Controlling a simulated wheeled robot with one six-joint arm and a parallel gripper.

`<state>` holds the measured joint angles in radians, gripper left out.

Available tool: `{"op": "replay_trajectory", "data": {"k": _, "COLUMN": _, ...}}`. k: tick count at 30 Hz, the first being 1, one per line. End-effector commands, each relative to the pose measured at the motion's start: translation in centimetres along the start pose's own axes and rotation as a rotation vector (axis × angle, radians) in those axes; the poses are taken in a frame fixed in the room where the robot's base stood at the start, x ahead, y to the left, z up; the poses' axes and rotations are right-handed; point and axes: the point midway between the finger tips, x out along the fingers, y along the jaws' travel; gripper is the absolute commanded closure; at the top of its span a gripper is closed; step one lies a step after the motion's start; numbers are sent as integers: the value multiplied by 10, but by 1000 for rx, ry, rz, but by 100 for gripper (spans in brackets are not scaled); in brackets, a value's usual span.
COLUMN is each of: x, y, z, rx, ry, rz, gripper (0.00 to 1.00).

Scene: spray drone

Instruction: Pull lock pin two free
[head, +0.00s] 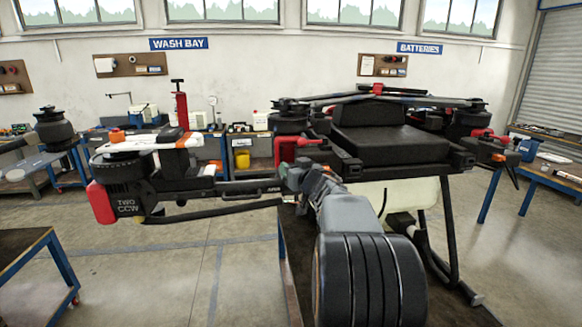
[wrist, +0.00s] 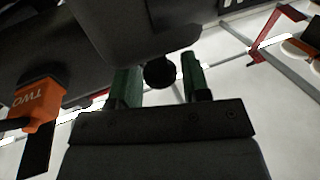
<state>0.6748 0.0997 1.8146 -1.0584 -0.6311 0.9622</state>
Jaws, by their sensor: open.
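The drone's folding arm marked TWO CCW (head: 126,205) reaches out to the left in the head view. My gripper (head: 298,178) is at the inner end of that arm, by the drone body. In the wrist view my gripper (wrist: 160,84) is open, with one green finger on each side of a dark round knob (wrist: 160,72). The knob looks like the head of lock pin two, under a dark housing. I cannot tell whether the fingers touch it. An orange tag reading TWO (wrist: 38,100) hangs to the left. The pin's shaft is hidden.
The drone's black body (head: 390,147) with its white tank (head: 395,198) is just right of my gripper. A red part (head: 298,149) sits close above it. A dark-topped bench (head: 25,245) stands at the lower left. Open floor lies between.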

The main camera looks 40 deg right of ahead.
Motion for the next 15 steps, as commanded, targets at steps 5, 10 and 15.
{"op": "replay_trajectory", "data": {"k": 5, "x": 8, "y": 0, "z": 0, "rx": 1, "ry": 0, "rz": 1, "gripper": 57}}
{"op": "replay_trajectory", "data": {"k": 10, "x": 8, "y": 0, "z": 0, "rx": 1, "ry": -1, "rz": 1, "gripper": 57}}
{"op": "replay_trajectory", "data": {"k": 15, "x": 8, "y": 0, "z": 0, "rx": 0, "ry": 0, "rz": 1, "gripper": 62}}
